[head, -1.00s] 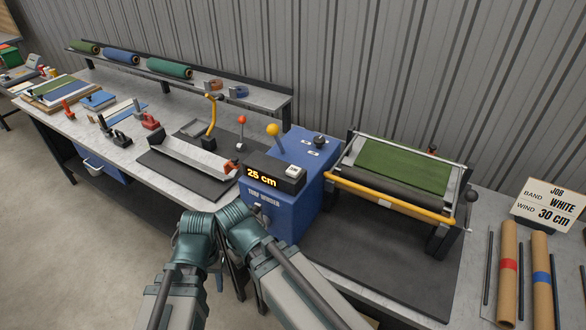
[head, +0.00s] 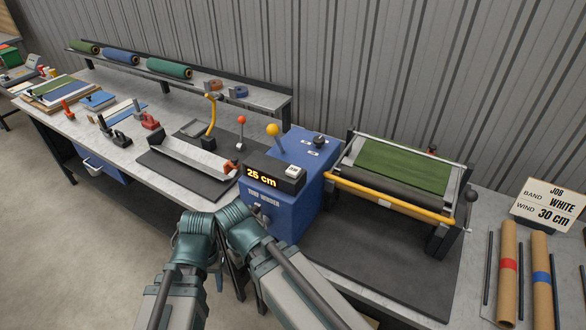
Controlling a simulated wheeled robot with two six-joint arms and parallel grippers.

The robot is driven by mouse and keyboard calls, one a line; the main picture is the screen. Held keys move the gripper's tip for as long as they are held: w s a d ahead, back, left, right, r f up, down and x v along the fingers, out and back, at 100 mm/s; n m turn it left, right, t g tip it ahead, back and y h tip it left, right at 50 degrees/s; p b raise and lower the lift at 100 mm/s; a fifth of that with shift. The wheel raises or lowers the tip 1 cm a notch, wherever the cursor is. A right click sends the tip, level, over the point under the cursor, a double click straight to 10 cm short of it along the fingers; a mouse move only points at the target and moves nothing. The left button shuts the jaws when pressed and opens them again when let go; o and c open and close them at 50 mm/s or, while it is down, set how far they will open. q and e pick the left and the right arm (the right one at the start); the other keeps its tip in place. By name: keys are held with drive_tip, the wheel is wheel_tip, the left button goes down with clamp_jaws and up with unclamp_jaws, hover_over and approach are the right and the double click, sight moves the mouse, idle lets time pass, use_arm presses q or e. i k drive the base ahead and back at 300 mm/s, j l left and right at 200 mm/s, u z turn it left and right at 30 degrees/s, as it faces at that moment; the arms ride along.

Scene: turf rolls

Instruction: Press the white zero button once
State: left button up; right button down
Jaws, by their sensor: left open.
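The white zero button (head: 292,170) sits on top of the black display box, at its right end. The display (head: 262,177) reads 25 cm in yellow. Both belong to the blue turf winder (head: 285,212) at the bench's front edge. My left gripper (head: 230,262) shows only in part, low in the picture, in front of the bench and below the button. It is open and apart from the button; its fingertips are hard to make out. My right gripper cannot be made out.
A yellow-knobbed lever (head: 274,131) and a red-knobbed lever (head: 241,121) stand behind the display. A roller frame with green turf (head: 395,170) and a yellow bar is to the right. A job card (head: 549,205) reads WHITE, 30 cm. Cardboard tubes (head: 508,265) lie at the right.

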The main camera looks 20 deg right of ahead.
sight(293, 171)
drive_tip(key=j+z, duration=0.45)
drive_tip(key=z, duration=0.25)
drive_tip(key=k+j+z, duration=0.1)
drive_tip(key=z, duration=0.25)
drive_tip(key=j, duration=0.1)
